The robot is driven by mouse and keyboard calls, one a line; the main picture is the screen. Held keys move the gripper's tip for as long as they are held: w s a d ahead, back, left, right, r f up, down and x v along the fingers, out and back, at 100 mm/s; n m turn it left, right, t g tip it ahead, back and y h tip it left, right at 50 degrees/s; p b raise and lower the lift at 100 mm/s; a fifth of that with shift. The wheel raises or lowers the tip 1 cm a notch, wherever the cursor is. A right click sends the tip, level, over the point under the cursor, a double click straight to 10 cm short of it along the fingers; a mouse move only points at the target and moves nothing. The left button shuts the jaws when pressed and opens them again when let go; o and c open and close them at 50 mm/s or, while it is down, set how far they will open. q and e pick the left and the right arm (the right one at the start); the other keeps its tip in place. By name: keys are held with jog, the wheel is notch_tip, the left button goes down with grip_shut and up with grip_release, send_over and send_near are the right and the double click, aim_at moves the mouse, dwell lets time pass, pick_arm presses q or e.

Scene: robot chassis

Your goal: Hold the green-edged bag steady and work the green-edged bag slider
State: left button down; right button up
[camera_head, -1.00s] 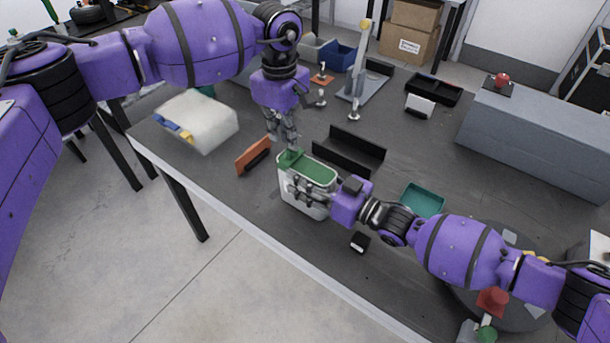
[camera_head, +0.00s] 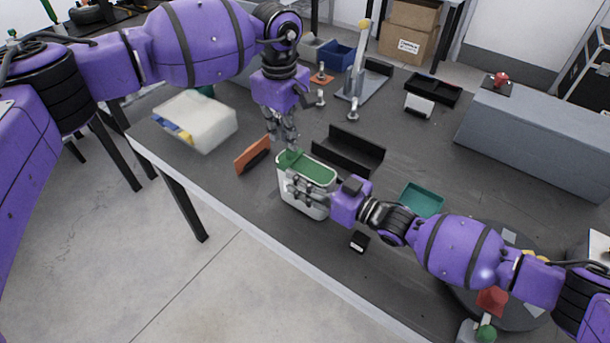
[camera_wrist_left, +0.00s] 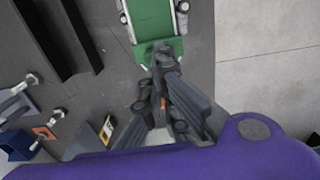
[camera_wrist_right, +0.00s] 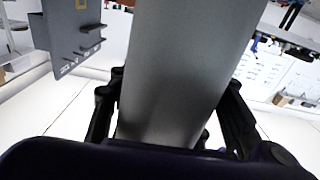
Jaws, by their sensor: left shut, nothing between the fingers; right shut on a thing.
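The green-edged bag (camera_head: 318,206) stands upright on the dark table, pale-sided with a green top. The green slider (camera_head: 289,158) sits at the left end of the top edge. My right gripper (camera_head: 300,190) is shut on the bag's side, and the bag's grey wall fills the right wrist view (camera_wrist_right: 170,70). My left gripper (camera_head: 288,148) is shut and empty, its fingertips at the slider end. In the left wrist view the fingertips (camera_wrist_left: 162,52) are close to the green slider (camera_wrist_left: 158,50); I cannot tell whether they touch it.
An orange-brown plate (camera_head: 252,156) stands left of the bag. A black angled rack (camera_head: 348,152) stands behind it. A teal tray (camera_head: 423,199) and a small black block (camera_head: 359,241) are to the right.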

aim_at(307, 169)
pick_arm(q)
jog(key=shift+s+d+f, duration=0.1)
jog(key=shift+s+f, duration=0.05)
jog(key=shift+f, duration=0.35)
jog(key=shift+s+f, duration=0.15)
jog(key=shift+f, duration=0.35)
jog(key=shift+s+d, duration=0.75)
jog(key=shift+d, duration=0.25)
jog(key=shift+s+d, duration=0.7)
jog(key=shift+d, duration=0.25)
jog(key=shift+s+d, duration=0.75)
jog(key=shift+d, duration=0.25)
jog(key=shift+w+a+r, duration=0.1)
jog(key=shift+w+a, duration=0.3)
jog(key=shift+a, duration=0.1)
notch_tip(307, 169, up, 8)
jog(key=shift+w, duration=0.15)
